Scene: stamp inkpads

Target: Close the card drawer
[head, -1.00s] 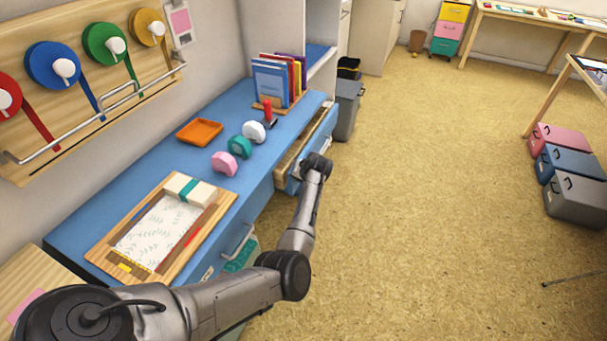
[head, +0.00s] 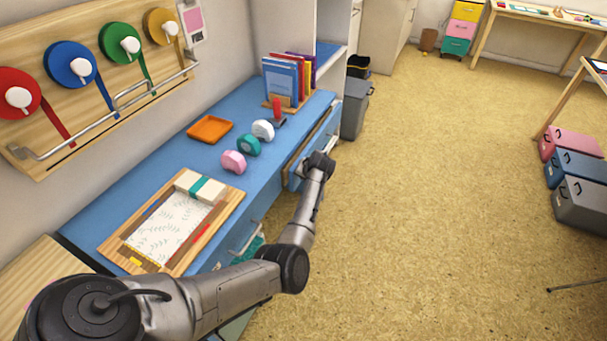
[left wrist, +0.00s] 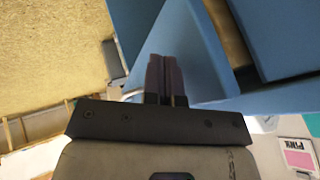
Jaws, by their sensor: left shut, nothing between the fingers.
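The card drawer (head: 327,137) is under the right part of the blue desk, with a narrow strip of its wooden inside showing, so it stands partly open. In the left wrist view, blue panels (left wrist: 186,45) lie in front of the fingers, with a wooden strip (left wrist: 228,32) between panels. My left gripper (left wrist: 165,60) is shut and empty, its fingertips close against a blue panel. Whether they touch it I cannot tell. In the head view my left wrist is at the drawer's front and hides the fingers. My right gripper is out of view.
A grey bin (head: 355,108) stands beyond the drawer. The floor (head: 430,200) right of my arm is clear.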

